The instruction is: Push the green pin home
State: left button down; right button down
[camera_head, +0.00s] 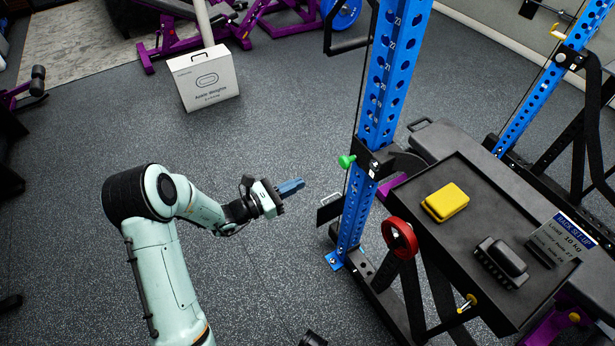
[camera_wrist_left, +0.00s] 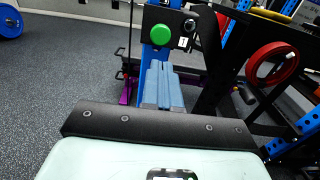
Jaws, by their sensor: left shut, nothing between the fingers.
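The green pin (camera_head: 346,161) has a round knob and sticks out on the left side of a black bracket on the blue upright (camera_head: 375,120). In the left wrist view the green pin (camera_wrist_left: 161,35) faces me, above the fingertips. My left gripper (camera_head: 292,187) is shut and empty, its blue fingers together, pointing right toward the upright. It is apart from the pin, to its left and lower in the picture. The fingers also show in the left wrist view (camera_wrist_left: 163,85). How far the pin sits in its hole cannot be told. My right gripper is not in view.
A black tray (camera_head: 415,213) to the right holds a yellow box (camera_head: 446,202), a black object (camera_head: 501,262) and a sign (camera_head: 553,240). A red ring (camera_head: 399,238) is below the pin. A white box (camera_head: 203,78) stands behind on open floor.

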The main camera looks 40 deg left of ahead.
aim_at(342, 164)
pick_arm(q)
jog(key=b+x, duration=0.1)
jog(key=x, duration=1.1)
jog(key=shift+d, duration=0.15)
jog(key=shift+w+d, duration=0.1)
jog(key=shift+w, duration=0.1)
